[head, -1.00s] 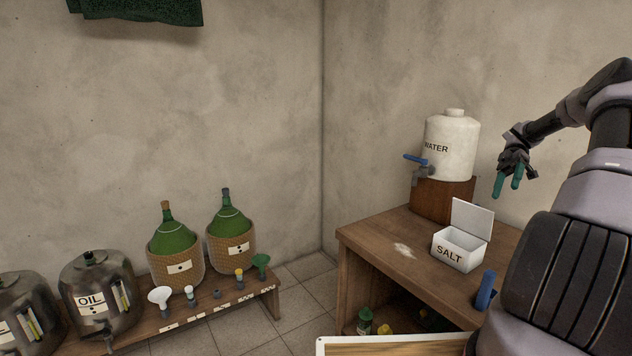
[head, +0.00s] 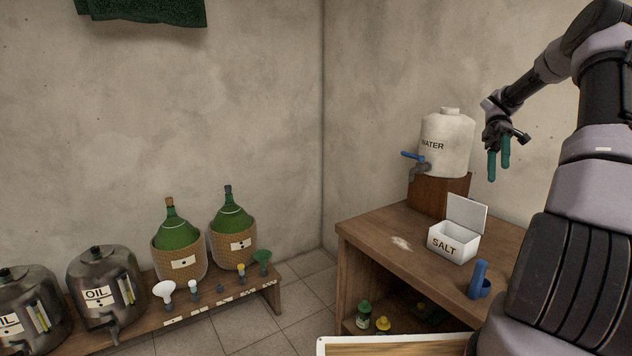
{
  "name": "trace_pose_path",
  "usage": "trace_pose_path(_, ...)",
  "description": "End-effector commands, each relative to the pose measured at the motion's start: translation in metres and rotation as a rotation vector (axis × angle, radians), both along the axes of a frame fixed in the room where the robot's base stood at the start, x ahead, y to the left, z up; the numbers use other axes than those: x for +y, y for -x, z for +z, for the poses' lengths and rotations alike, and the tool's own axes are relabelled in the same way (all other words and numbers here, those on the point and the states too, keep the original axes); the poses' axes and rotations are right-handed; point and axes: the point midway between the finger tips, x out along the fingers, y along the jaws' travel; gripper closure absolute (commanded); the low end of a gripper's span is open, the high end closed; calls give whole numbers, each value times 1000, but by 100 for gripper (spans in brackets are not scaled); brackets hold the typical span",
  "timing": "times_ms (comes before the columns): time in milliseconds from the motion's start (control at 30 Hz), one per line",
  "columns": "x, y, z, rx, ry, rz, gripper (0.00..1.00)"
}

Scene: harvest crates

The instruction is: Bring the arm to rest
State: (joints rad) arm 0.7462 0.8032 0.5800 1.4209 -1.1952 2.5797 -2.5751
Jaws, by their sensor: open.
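My gripper (head: 498,168) is at the right of the head view, with its two green fingers pointing down and a gap between them. It is open and holds nothing. It hangs in the air above the wooden table (head: 385,227), to the right of the water container and higher than the salt box. My arm is bent, rising at the right edge and reaching left and down to the gripper.
A white water container (head: 447,143) with a blue-handled tap stands on a wooden block (head: 437,196). An open salt box (head: 453,243) and a blue scoop-like item (head: 479,281) are on the table. Oil drums (head: 101,288) and wicker-covered bottles (head: 179,257) stand on a low bench (head: 190,308) at left.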

Motion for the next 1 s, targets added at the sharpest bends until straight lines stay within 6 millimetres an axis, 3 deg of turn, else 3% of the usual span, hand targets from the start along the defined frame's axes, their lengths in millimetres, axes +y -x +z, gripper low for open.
trace_pose_path(267, 57, 30, 59, -99, 402, -73, 36)
trace_pose_path(467, 102, 65, 93, -255, 672, -273, 36)
trace_pose_path(733, 154, 115, 121, -497, 853, -728, 36)
trace_pose_path(1000, 193, 162, 137, -630, 746, -1338, 36)
